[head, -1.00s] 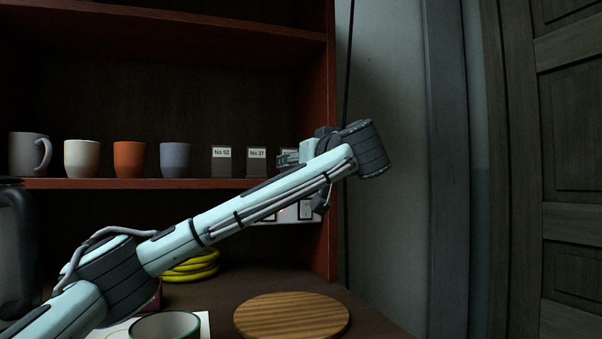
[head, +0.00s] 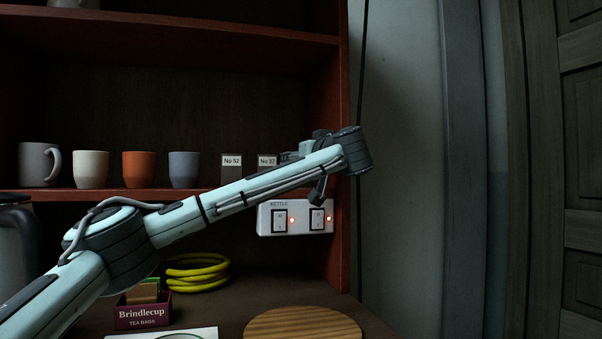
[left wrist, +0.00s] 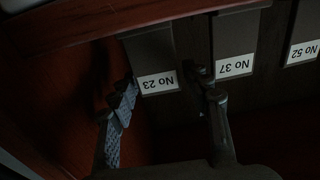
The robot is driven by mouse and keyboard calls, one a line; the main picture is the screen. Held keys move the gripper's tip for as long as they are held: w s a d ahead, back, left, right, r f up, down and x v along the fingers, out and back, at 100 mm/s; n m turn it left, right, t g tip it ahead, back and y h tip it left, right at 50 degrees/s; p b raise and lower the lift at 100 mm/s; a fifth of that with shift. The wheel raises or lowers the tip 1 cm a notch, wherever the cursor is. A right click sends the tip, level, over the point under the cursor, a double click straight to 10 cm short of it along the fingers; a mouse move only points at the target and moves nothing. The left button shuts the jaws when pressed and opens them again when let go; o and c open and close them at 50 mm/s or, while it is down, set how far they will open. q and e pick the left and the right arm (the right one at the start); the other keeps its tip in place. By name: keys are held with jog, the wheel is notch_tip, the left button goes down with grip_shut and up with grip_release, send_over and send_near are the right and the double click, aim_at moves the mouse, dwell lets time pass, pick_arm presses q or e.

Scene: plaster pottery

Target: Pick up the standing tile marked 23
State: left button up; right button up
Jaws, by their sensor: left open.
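The standing tile marked No 23 (left wrist: 149,50) shows upside down in the left wrist view, dark with a white label. My left gripper (left wrist: 163,88) is open, with one finger on each side of this tile. The right-hand finger in that view is at the gap between it and the tile marked No 37 (left wrist: 235,35). I cannot tell whether either finger touches. In the head view my left gripper (head: 293,154) is at the right end of the shelf, and my arm and gripper hide tile 23. My right gripper is not in view.
The No 52 tile (head: 231,171) and several mugs stand further left on the shelf (head: 110,195). The red cabinet side (head: 342,90) is close on the right. Below are a switch panel (head: 296,218), yellow coil (head: 198,284), tea box (head: 142,316) and round board (head: 303,326).

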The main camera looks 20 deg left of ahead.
pick_arm(q)
jog(key=shift+c, duration=0.3)
jog(key=c, duration=0.9)
jog(key=shift+r, duration=0.1)
